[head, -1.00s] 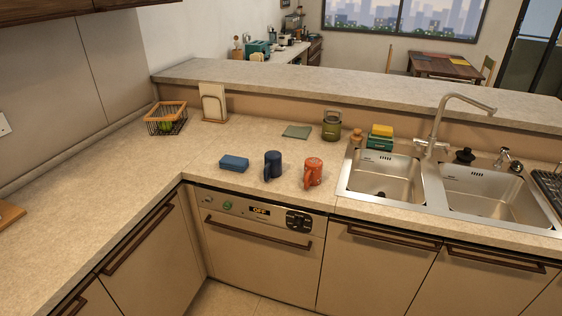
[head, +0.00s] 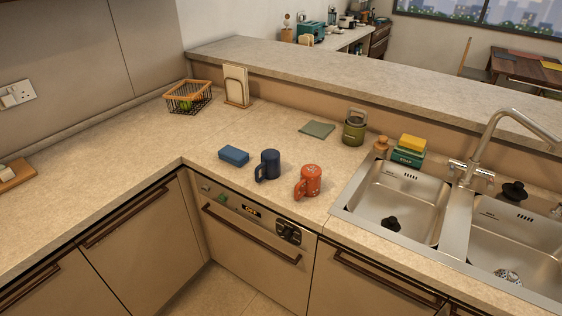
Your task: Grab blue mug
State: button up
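The dark blue mug (head: 270,163) stands upright on the counter above the oven front, near the counter's front edge. Its handle points toward the lower left. A blue sponge-like block (head: 233,155) lies just to its left, apart from it. An orange-red mug (head: 311,179) with pale marks stands close on its right, its handle also toward the lower left. My gripper does not show in the head view.
The steel double sink (head: 400,200) with a tall tap (head: 487,135) lies to the right. A green canister (head: 355,127), a flat green cloth (head: 317,129), a wire basket (head: 188,98) and a raised ledge (head: 350,75) are behind. The left counter is mostly clear.

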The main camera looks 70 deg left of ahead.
aim_at(269, 166)
jog(key=i, duration=0.6)
jog(key=z, duration=1.2)
jog(key=k, duration=0.1)
jog(key=u, duration=3.35)
jog(key=k, duration=0.3)
jog(key=u, duration=2.5)
